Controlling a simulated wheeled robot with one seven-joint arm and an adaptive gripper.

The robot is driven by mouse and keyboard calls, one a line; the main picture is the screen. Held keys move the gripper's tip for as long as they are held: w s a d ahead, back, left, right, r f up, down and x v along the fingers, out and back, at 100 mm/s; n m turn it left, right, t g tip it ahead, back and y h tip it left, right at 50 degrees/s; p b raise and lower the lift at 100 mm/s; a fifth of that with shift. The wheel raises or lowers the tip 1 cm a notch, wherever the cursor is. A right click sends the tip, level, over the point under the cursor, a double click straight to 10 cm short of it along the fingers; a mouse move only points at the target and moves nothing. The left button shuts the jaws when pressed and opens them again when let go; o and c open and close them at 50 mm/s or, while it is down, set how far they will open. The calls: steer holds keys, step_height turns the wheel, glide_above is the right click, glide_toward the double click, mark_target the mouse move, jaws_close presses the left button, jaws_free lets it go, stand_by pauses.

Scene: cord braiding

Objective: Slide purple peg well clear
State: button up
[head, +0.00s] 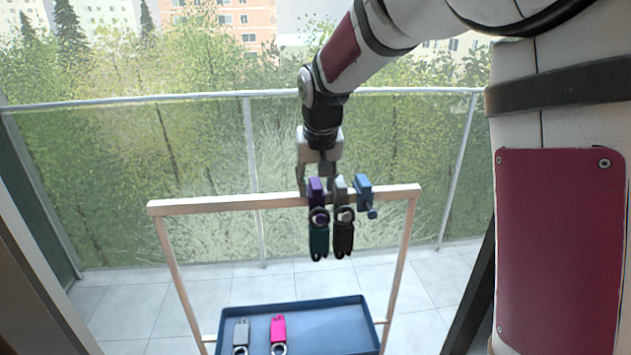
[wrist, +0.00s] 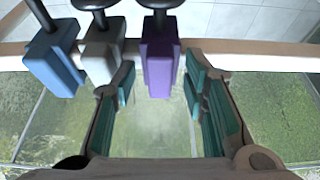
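The purple peg (head: 315,187) sits on the wooden rail (head: 228,203), with a ring and a dark teal piece (head: 319,242) hanging below it. My gripper (head: 316,178) is at the rail from behind and above, with its fingers apart. In the wrist view my gripper (wrist: 158,88) is open, and the purple peg (wrist: 160,62) stands between the teal-padded fingers, with a gap to each side. The grey peg (wrist: 101,52) is just left of the peg, close to the left finger. I cannot tell whether they touch.
A blue clamp (head: 363,188) sits on the rail beside the grey peg, with a black piece (head: 344,240) hanging under the grey one. The rail left of the purple peg is bare. A blue tray (head: 335,314) below holds a grey piece (head: 241,333) and a pink piece (head: 278,328).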

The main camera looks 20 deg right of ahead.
mark_target(239, 197)
jaws_close()
steer(key=w+a, duration=0.1)
steer(key=a, duration=0.4)
steer(key=w+a, duration=0.1)
steer(key=a, duration=0.5)
steer(key=w+a, duration=0.1)
steer(key=a, duration=0.4)
steer(key=shift+a+b, duration=0.35)
steer(key=shift+a, duration=0.05)
jaws_free()
steer(key=v, duration=1.2)
